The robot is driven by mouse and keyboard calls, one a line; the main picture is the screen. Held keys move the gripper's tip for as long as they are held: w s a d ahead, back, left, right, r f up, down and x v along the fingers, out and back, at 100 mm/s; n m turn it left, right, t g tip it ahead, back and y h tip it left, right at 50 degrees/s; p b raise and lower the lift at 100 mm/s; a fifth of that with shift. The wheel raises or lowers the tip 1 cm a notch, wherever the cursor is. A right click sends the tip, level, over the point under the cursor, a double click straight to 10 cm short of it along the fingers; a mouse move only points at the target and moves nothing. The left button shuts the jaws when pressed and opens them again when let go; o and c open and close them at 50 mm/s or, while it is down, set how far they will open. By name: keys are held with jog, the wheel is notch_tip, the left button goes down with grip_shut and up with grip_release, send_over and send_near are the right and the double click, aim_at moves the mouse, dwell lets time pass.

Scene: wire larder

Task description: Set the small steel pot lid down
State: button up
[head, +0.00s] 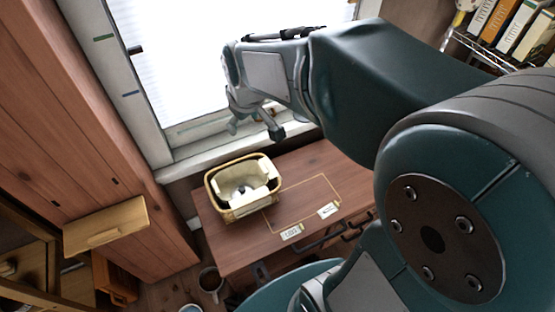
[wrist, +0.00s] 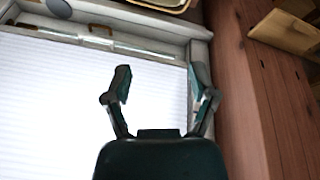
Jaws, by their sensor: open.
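A greyish piece with a dark knob (head: 242,190) sits inside the yellow-rimmed basket (head: 214,201); it looks like the small steel pot lid, though its outline is partly hidden by cream packing. My gripper (head: 255,128) is open and empty in front of the window, above and apart from the basket. In the wrist view my gripper (wrist: 160,82) shows its two fingers spread with nothing between them. Only the basket's edge (wrist: 165,5) shows there, at the top.
The basket stands on a wooden top (head: 290,183) with a yellow outlined area and two small labels (head: 327,210). A window sill (head: 190,152) runs behind. A wooden cabinet (head: 100,130) stands left, with a wooden ledge (head: 105,224). A wire shelf (head: 470,42) holds boxes.

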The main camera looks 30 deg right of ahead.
jog(key=s+r+m+t, duration=0.1)
jog(key=s+r+m, duration=0.2)
jog(key=s, duration=1.3)
jog(key=shift+r+m+t, duration=0.3)
jog(key=shift+r+t, duration=0.1)
jog(key=shift+r, duration=0.25)
jog(key=shift+s+a, duration=0.1)
